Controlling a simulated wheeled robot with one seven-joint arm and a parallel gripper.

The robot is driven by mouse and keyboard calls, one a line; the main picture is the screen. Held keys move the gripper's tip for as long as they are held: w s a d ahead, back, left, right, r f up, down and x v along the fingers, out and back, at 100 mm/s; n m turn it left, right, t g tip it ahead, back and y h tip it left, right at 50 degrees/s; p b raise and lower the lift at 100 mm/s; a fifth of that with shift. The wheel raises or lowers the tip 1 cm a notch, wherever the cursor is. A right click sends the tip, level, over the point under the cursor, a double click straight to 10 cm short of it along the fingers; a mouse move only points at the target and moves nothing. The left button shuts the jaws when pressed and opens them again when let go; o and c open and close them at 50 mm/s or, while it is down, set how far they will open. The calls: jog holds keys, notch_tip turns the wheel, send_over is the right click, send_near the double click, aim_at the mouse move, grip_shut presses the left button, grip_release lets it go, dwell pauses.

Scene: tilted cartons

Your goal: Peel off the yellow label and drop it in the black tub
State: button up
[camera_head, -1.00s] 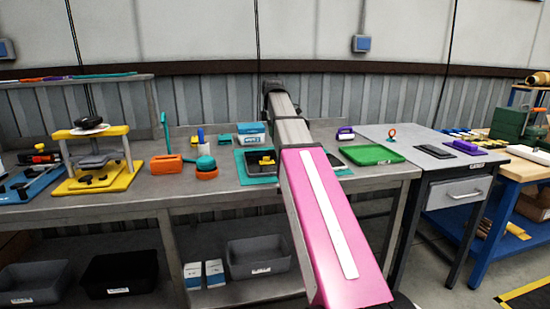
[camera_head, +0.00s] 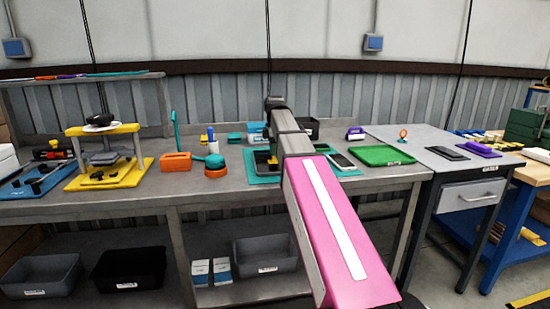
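No yellow label can be made out for certain. A small yellow patch (camera_head: 272,161) shows at the dark tray (camera_head: 261,167) on the teal mat (camera_head: 252,180), partly behind my arm. An open black tub (camera_head: 312,123) stands at the back of the bench, just right of my arm and partly hidden by it. Another black tub (camera_head: 128,271) sits on the lower shelf. My pink and grey arm reaches over the bench; my gripper is not visible, so its state and any hold are hidden.
A dark flat device (camera_head: 341,160) lies right of my arm, beside a green tray (camera_head: 382,155). An orange block (camera_head: 176,162), an orange-and-teal tool (camera_head: 215,166) and a yellow press stand (camera_head: 104,171) are to the left. Grey bins (camera_head: 268,255) sit below.

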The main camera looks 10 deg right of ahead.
aim_at(275, 160)
jog(key=shift+f, duration=1)
grip_shut()
jog(key=shift+r, duration=0.15)
notch_tip(275, 160, up, 8)
dwell(1.7)
jog(key=shift+w, duration=0.1)
